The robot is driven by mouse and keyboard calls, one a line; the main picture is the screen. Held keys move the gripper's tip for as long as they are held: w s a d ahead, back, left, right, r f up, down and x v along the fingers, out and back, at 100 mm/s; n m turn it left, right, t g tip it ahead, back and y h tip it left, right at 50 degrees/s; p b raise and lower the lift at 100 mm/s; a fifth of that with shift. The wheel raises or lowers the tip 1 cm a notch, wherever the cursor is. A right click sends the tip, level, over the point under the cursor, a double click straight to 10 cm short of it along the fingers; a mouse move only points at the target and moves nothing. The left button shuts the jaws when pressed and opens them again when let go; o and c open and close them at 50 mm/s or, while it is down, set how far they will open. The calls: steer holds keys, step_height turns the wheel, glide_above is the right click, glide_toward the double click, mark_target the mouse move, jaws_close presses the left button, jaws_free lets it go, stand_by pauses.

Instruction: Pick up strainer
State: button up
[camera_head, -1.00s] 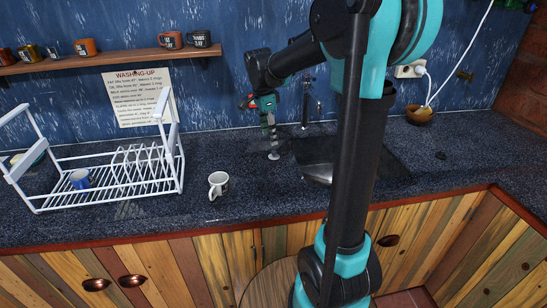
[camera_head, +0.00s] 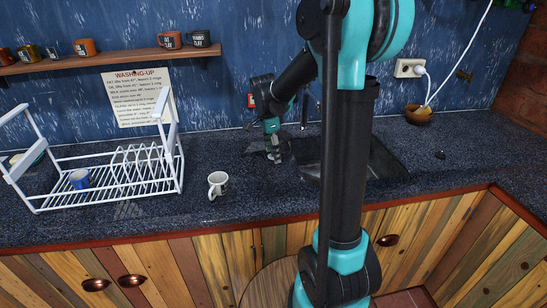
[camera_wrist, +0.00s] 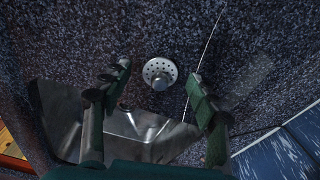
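The strainer (camera_wrist: 160,73) is a small round metal disc with holes and a raised knob at its middle. In the wrist view it lies on the dark speckled counter beside the sink (camera_wrist: 62,118), between and beyond my fingertips. My gripper (camera_wrist: 158,82) is open, with a green finger on each side and nothing held. In the head view my gripper (camera_head: 273,153) points down low over the counter just left of the sink (camera_head: 312,170). The strainer is mostly hidden there by my fingers. I cannot tell the exact height left between fingertips and counter.
A white dish rack (camera_head: 110,186) with a blue cup (camera_head: 79,179) stands at the left. A white mug (camera_head: 218,185) stands left and in front of my gripper. The tap (camera_head: 304,112) is close on the right. A wooden bowl (camera_head: 418,115) stands at the back right.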

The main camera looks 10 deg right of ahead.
steer(key=c, duration=1)
steer(key=shift+r, duration=0.1)
steer(key=shift+c, duration=0.2)
